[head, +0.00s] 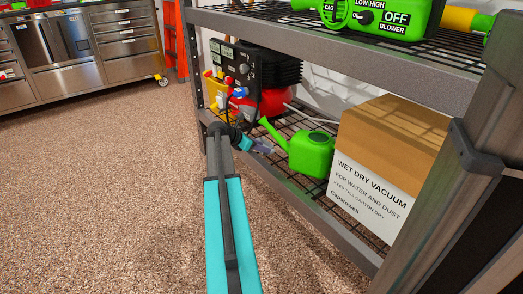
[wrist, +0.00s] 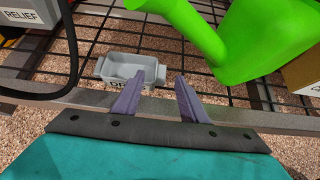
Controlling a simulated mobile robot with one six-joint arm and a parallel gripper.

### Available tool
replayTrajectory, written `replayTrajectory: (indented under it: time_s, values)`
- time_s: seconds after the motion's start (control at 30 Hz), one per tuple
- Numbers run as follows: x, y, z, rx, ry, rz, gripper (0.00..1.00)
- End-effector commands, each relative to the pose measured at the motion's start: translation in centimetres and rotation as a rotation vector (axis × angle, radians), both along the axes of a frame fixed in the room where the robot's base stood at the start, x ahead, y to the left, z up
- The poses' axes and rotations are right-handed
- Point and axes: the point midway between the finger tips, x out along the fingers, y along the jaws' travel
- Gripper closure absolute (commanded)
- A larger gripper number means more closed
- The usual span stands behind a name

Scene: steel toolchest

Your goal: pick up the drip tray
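The drip tray is a small grey open tray (wrist: 124,68) with a handle at each end and dark lettering on its front. In the wrist view it sits on the wire shelf, left of centre. My gripper (wrist: 160,80) is open and empty, its two purple fingers reaching over the shelf's front rail. The left finger overlaps the tray's right end in the picture and hides part of the lettering. I cannot tell whether it touches. In the head view my gripper (head: 263,147) is at the lower shelf's front edge, and I cannot make out the tray there.
A green watering can (head: 312,152) stands close to the right of my gripper. A black and red machine (head: 262,80) with a hose is at the left. A vacuum carton (head: 385,160) is further right. The upper shelf (head: 340,50) overhangs. The floor in front is clear.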

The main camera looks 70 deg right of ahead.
Motion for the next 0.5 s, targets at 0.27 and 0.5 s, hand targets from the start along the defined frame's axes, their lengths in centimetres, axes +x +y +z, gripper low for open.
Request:
replayTrajectory:
  time_s: [0.27,0.5]
  values:
    - [-1.4,-2.3,-2.3,0.000,0.001,-0.001,0.61]
    - [-2.0,-3.0,-2.8,0.001,0.000,-0.001,0.61]
